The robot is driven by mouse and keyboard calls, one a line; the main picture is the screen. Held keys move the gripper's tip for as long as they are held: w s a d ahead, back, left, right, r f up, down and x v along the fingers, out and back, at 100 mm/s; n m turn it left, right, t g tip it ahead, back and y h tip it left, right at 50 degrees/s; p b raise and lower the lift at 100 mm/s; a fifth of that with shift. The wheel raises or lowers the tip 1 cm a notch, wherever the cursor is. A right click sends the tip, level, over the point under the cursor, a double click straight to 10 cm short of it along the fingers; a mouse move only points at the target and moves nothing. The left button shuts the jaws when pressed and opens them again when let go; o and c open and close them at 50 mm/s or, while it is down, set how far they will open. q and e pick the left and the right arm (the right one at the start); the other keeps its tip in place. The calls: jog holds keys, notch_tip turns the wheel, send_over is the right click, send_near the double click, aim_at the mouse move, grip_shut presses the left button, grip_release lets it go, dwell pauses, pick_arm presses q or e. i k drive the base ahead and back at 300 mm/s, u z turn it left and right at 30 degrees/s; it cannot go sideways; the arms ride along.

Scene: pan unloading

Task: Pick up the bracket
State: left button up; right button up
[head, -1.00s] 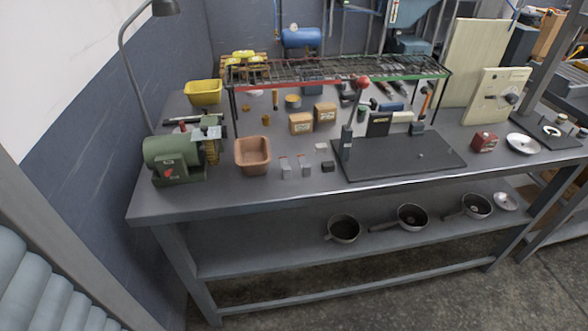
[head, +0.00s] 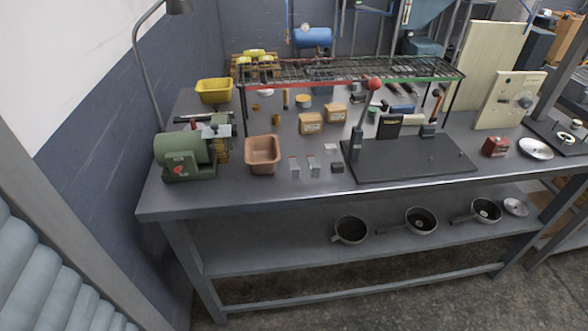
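Several small grey pieces lie on the workbench (head: 230,196) near its front edge, right of the brown bin. One small upright metal piece (head: 294,168) and another beside it (head: 313,167) may be brackets; they are too small to tell for sure. A small dark block (head: 338,168) and a flat light piece (head: 331,148) lie to their right. Neither of my grippers is in the head view.
A brown bin (head: 263,154) and a green machine (head: 185,153) stand at the left. A black base plate (head: 410,160) with a lever fills the right. A wire rack (head: 345,70) spans the back. Pans, one here (head: 350,230), sit on the lower shelf.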

aim_at(295, 169)
jog(key=u, duration=0.55)
jog(key=k, duration=1.1)
jog(key=z, duration=0.75)
jog(key=i, duration=1)
jog(key=u, duration=0.7)
jog(key=i, duration=0.7)
jog(key=u, duration=0.8)
